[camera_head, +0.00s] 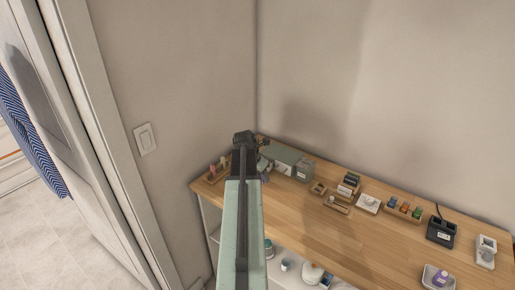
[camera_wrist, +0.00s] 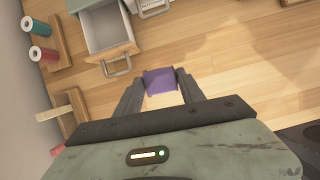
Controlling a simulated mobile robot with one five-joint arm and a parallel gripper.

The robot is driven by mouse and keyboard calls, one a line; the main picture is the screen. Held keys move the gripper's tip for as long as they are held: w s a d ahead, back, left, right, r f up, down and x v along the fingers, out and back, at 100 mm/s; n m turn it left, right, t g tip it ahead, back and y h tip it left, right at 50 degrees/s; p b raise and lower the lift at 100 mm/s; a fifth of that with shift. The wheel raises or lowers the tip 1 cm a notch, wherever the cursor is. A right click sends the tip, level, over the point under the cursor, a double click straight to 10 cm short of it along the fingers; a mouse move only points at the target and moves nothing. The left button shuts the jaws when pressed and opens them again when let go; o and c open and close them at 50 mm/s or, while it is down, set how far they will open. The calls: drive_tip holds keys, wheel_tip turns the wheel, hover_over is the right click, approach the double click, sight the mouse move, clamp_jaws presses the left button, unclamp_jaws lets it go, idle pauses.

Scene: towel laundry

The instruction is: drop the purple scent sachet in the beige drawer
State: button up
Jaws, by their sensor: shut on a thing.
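The purple scent sachet (camera_wrist: 160,81) is between the fingertips of my gripper (camera_wrist: 159,84) in the wrist view. My gripper is shut on it and holds it over the wooden table. An open drawer (camera_wrist: 113,49) with a pale interior and a metal handle shows at the upper left of the wrist view, beyond the left finger. It juts from a grey-green cabinet, which also shows in the head view (camera_head: 291,162). In the head view my arm hides part of that cabinet's left side, and I cannot make out the sachet.
Thread spools (camera_wrist: 43,54) on a wooden rack stand left of the drawer. In the head view, small wooden holders (camera_head: 403,210), a black device (camera_head: 441,232) and a tray (camera_head: 427,275) with a purple-marked item are along the table's right. Bare wood (camera_head: 330,240) lies in front.

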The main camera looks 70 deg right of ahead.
drive_tip(key=w+d+r+p, duration=0.2)
drive_tip(key=d+r+p, duration=0.1)
drive_tip(key=d, duration=0.3)
drive_tip(key=w+d+r+p, duration=0.2)
drive_tip(key=d+r+p, duration=0.1)
drive_tip(key=d, duration=0.3)
drive_tip(key=shift+n, duration=0.4)
drive_tip(key=f+b, duration=0.5)
drive_tip(key=shift+w+d+f, duration=0.2)
drive_tip(key=shift+f, duration=0.05)
drive_tip(key=o, duration=1.4)
drive_tip(key=shift+r, duration=0.15)
